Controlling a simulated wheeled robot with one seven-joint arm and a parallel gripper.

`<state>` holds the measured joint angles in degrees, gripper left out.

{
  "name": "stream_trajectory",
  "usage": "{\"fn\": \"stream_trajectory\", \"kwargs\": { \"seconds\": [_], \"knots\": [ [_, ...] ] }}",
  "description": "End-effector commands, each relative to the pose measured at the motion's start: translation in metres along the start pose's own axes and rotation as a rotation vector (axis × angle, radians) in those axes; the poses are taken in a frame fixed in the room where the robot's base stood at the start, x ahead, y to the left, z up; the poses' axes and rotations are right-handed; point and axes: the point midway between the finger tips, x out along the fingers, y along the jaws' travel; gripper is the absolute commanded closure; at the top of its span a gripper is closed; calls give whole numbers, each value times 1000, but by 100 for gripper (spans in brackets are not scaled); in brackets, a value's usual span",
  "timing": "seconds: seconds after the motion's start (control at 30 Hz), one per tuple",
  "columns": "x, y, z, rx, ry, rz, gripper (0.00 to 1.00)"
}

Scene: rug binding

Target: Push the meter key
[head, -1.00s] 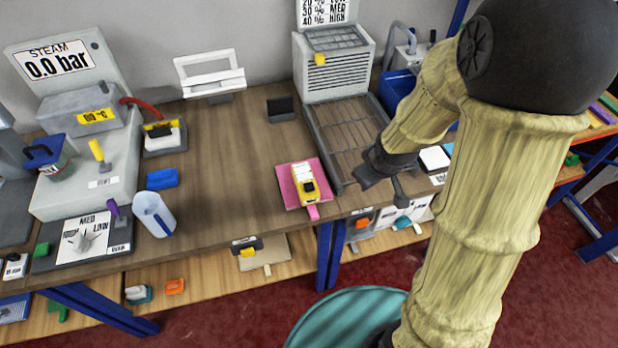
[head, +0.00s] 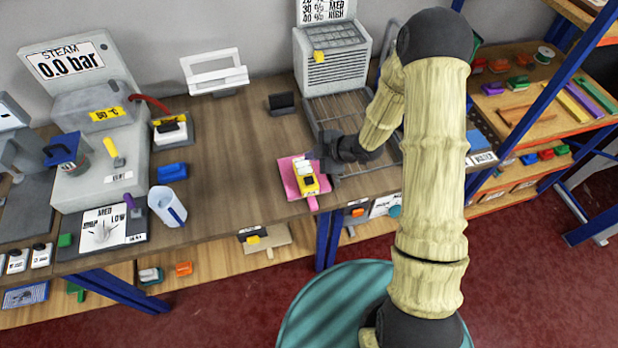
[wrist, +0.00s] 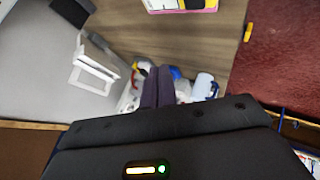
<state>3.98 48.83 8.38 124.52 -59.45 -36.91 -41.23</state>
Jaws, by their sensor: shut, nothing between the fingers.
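The yellow meter (head: 309,185) lies on a pink mat (head: 291,186) near the front edge of the wooden bench. It has a white upper part and a dark key (head: 308,181) towards its front end. My gripper (head: 318,153) is just behind and to the right of the meter, apart from the key. In the wrist view my two dark fingers (wrist: 158,86) are together and empty. Part of the meter (wrist: 178,3) shows there at the top edge, with its pink mat; the key cannot be made out in that view.
A grey rack tray (head: 330,117) lies behind my gripper, below a louvred grey box (head: 333,62). A white jug (head: 167,206) and a blue block (head: 172,172) stand to the left. The bench between them and the mat is clear.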

Motion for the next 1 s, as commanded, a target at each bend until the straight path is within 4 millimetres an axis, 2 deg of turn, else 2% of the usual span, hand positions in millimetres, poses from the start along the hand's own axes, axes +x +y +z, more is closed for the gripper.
{"fn": "stream_trajectory", "kwargs": {
  "seconds": [0.27,0.8,1.0],
  "knots": [
    [12,-9,9,2,-2,-1,100],
    [56,-42,42,2,-2,0,100],
    [61,-45,45,2,-2,0,100]
  ]
}}
